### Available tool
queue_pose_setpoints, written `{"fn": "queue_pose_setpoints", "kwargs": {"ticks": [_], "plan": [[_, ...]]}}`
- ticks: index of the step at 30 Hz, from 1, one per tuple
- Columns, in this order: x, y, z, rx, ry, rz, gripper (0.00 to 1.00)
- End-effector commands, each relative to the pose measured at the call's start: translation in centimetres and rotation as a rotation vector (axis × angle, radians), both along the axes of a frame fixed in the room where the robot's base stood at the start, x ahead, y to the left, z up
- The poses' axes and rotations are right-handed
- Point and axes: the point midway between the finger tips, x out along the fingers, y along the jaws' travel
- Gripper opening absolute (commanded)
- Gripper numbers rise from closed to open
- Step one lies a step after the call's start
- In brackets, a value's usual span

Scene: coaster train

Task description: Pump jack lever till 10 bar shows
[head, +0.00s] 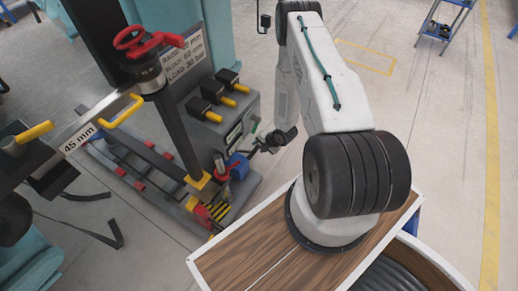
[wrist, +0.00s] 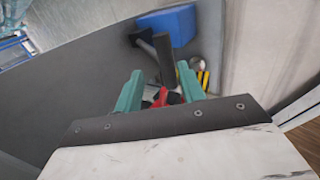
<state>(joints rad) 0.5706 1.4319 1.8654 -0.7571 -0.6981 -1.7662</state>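The jack appears in the head view as a small cluster of blue (head: 237,165) and red parts at the foot of the grey stand. In the wrist view, the blue block (wrist: 172,25) lies beyond a dark upright bar (wrist: 165,60), probably the lever. My gripper (wrist: 160,90) has two teal fingers standing apart. A red and black part (wrist: 160,98) shows between or just behind them; I cannot tell whether they touch it. In the head view my dark wrist (head: 275,140) is right of the jack, and the fingertips are unclear. No pressure reading is legible.
A dark post with a red handwheel (head: 145,42) and a bar marked "45 mm" (head: 78,140) are at left. Yellow-black striped parts (head: 215,212) lie near the jack.

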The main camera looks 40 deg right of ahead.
Motion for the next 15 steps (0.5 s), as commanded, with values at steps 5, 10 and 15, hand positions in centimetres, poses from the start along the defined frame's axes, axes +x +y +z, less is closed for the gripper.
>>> {"fn": "queue_pose_setpoints", "kwargs": {"ticks": [5, 10, 15], "plan": [[-2.7, -3.4, -1.2, 0.003, 0.035, -0.146, 0.0], [-7.7, -7.6, -3.4, 0.01, 0.2, -0.499, 0.0], [-15.5, -9.7, -5.5, 0.089, 0.447, -1.022, 0.0]]}}
